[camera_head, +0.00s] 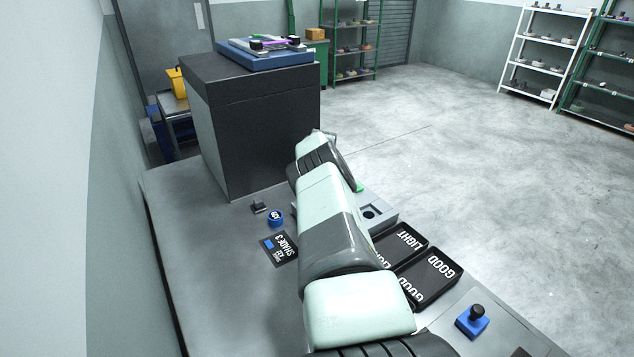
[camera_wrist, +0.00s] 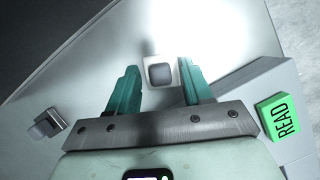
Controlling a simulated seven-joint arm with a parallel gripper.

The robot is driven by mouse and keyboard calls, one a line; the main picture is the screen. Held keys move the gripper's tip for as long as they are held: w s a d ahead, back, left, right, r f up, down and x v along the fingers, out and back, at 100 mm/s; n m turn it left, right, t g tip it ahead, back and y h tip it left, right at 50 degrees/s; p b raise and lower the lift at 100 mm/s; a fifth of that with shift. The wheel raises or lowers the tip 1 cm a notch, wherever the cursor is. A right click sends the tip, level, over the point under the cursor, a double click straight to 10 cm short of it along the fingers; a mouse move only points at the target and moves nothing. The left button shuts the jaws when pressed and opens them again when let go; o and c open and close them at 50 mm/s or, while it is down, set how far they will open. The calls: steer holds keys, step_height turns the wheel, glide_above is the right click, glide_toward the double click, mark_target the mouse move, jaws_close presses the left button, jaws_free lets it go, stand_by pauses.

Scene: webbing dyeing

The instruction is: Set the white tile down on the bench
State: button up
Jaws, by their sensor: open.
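The white tile, a small pale square with a dark grey rounded centre (camera_wrist: 161,73), shows in the wrist view between the fingertips of my gripper (camera_wrist: 160,80). The two green fingers are open, one on each side of the tile, with a narrow gap on both sides. The tile appears to lie on the grey bench (camera_wrist: 85,75), but I cannot tell for sure that it touches. In the head view my arm hides the tile and the gripper; the bench (camera_head: 190,225) runs along the left wall.
A green READ button (camera_wrist: 284,117) on a grey device is right of my gripper. A small dark block (camera_wrist: 47,123) lies left. In the head view, a dark cabinet (camera_head: 255,130), black GOOD trays (camera_head: 432,277) and a blue knobbed block (camera_head: 472,321) stand around my arm.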

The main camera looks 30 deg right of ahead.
steer(key=shift+s+r, duration=0.1)
steer(key=shift+r, duration=0.65)
steer(key=s+a+r+n, duration=0.2)
steer(key=a+r, duration=0.1)
steer(key=r, duration=0.7)
steer(key=s+a+r+n, duration=0.2)
steer(key=s+a+r, duration=0.15)
steer(key=r, duration=0.55)
steer(key=s+a+r+n+t+y, duration=0.1)
steer(key=s+a+r+n, duration=0.55)
steer(key=a+r, duration=0.3)
steer(key=s+a+r+n+y, duration=0.1)
steer(key=s+a+r+n, duration=0.4)
steer(key=a+r+n, duration=0.4)
steer(key=s+a+r+n, duration=0.3)
steer(key=s+a+n, duration=0.1)
steer(key=s, duration=0.2)
steer(key=s+a+r+n, duration=0.3)
steer(key=s+a+n, duration=0.1)
steer(key=s+n, duration=0.15)
steer(key=s+a+f+n, duration=0.1)
steer(key=s+a+n, duration=0.1)
steer(key=s+n, duration=0.4)
steer(key=s+a+f+n, duration=0.1)
steer(key=s+a+n, duration=0.1)
steer(key=s+n, duration=0.4)
steer(key=s, duration=0.4)
steer(key=shift+s+f+t, duration=0.3)
steer(key=shift+s+f, duration=0.05)
